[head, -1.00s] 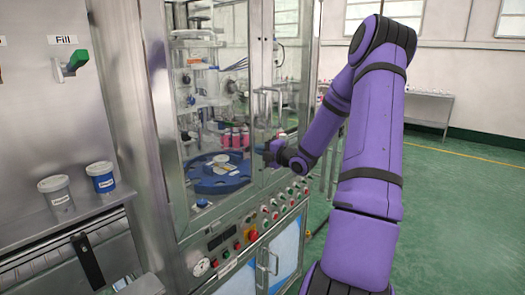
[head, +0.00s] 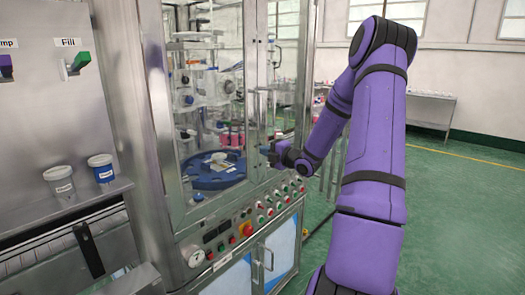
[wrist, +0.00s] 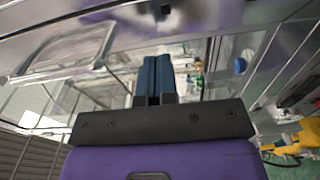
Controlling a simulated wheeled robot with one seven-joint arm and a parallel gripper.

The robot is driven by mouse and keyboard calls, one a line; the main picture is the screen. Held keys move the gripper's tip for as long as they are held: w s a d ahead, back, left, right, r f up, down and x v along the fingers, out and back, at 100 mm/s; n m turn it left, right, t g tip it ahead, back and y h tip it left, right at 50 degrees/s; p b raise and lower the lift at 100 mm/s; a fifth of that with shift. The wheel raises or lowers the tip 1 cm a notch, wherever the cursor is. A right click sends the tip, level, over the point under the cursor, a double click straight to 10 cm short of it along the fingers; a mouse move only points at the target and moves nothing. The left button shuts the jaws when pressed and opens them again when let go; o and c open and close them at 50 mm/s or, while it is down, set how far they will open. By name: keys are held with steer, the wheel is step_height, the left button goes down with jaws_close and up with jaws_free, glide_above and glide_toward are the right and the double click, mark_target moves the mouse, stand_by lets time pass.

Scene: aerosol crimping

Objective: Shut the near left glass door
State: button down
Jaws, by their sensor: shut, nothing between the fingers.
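The near left glass door (head: 210,110) is a tall clear panel in a metal frame on the front of the machine cabinet. It looks flush or almost flush with the cabinet front; I cannot tell if a small gap is left. Its bar handle (head: 251,115) stands close to the handle of the neighbouring door (head: 275,110). My gripper (head: 268,152) is shut and empty, low in front of the door edges. In the wrist view its dark blue fingers (wrist: 154,60) are together, pointing at a metal frame, with a handle (wrist: 65,50) to their left. Contact is unclear.
Below the doors is a sloped panel with buttons and a red knob (head: 247,228). A blue turntable (head: 212,172) is behind the glass. Two cups (head: 101,167) stand on the shelf at left. Green floor (head: 460,200) is open at right.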

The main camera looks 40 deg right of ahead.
steer(key=s, duration=0.8)
steer(key=shift+s+d, duration=0.35)
steer(key=shift+d, duration=0.05)
steer(key=w+a+r+m+g+h, duration=0.1)
steer(key=a+r+m+g+h, duration=0.55)
steer(key=a+r+m, duration=0.7)
steer(key=s+a+r+m+g+y, duration=0.2)
steer(key=s+a+m+g+y, duration=0.2)
steer(key=s+a, duration=1.8)
steer(key=shift+s+a+m+g+y, duration=0.15)
steer(key=shift+s+m+g+y, duration=0.2)
steer(key=shift+s+m+g, duration=0.65)
steer(key=shift+w, duration=0.25)
